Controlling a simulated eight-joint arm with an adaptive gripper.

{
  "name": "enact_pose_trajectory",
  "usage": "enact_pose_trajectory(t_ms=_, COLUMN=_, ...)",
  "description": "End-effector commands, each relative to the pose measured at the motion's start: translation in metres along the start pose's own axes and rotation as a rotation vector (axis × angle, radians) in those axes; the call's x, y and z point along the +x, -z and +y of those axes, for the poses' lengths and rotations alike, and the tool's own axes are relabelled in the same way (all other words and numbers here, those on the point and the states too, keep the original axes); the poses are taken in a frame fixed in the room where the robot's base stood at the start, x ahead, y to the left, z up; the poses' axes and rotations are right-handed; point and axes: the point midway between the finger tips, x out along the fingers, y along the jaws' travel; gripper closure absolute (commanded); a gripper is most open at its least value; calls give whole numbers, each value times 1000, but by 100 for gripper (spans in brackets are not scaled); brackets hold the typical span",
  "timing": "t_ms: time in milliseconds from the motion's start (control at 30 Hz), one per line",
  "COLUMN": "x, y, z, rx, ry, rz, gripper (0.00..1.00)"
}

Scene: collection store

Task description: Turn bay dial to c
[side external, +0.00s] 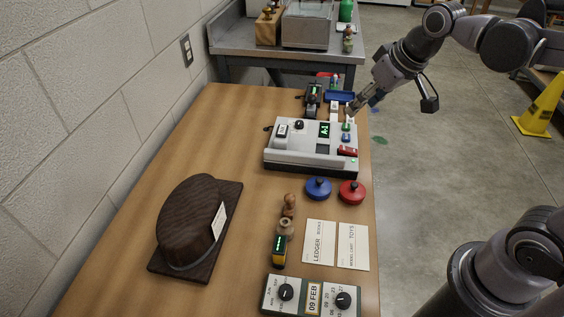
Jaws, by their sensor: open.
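A light grey console (283,160) stands on the wooden table, with a small green-lit display (324,130) that seems to read A-1. A black knob (299,125) sits on its top left of the display; it may be the bay dial, but its markings are too small to read.
A date box (313,298) with two black dials reads 09 FEB at the near edge. Blue (318,188) and red (351,193) round knobs, cards (319,241), a wooden stamp (289,205) and a brown hat-like form (188,220) stand nearer. Small devices (313,98) lie behind the console.

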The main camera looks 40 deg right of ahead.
Motion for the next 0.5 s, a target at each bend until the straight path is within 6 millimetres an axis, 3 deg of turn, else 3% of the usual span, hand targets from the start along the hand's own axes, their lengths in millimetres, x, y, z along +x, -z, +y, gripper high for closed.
enact_pose_trajectory(t_ms=100, x=4, y=36, z=4, rx=0, ry=-3, rz=-43, gripper=49)
enact_pose_trajectory(t_ms=500, x=48, y=132, z=19, rx=-2, ry=-6, rz=-182, gripper=49)
